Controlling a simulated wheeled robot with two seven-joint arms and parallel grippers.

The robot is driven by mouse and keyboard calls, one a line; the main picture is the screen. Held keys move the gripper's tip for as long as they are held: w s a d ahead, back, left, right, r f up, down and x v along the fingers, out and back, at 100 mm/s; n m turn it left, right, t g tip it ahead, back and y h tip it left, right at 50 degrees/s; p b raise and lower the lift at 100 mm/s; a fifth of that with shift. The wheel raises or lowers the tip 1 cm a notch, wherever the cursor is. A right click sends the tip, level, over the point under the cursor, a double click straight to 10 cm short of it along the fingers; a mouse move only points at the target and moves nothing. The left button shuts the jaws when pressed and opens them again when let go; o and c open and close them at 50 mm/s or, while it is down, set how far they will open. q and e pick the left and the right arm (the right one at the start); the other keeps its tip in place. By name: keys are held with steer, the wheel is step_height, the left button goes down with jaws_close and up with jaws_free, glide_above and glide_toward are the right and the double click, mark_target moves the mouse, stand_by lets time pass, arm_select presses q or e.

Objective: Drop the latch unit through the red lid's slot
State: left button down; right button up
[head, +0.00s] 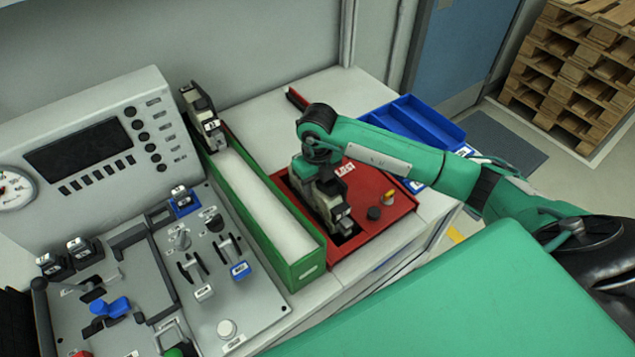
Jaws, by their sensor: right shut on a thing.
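The red lid (377,216) lies on the white worktop, marked with a white label. My right arm reaches in from the right over it. My right gripper (321,177) points down, shut on a beige and black latch unit (333,207). The unit is at the lid's dark slot (350,238), whose near edge shows beside it. I cannot tell how far the unit is inside the slot, since the gripper and unit hide most of the opening. My left gripper is out of view.
A long green bin (305,262) with a white inside stands left of the lid. A similar beige and black unit (203,117) is at its far end. A grey control panel (230,305) lies farther left. A blue tray (425,122) sits behind my right arm.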

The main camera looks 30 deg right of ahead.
steer(key=o, duration=1.3)
step_height(320, 180, up, 12)
steer(key=b, duration=0.3)
steer(key=shift+r, duration=0.95)
steer(key=shift+d, duration=0.1)
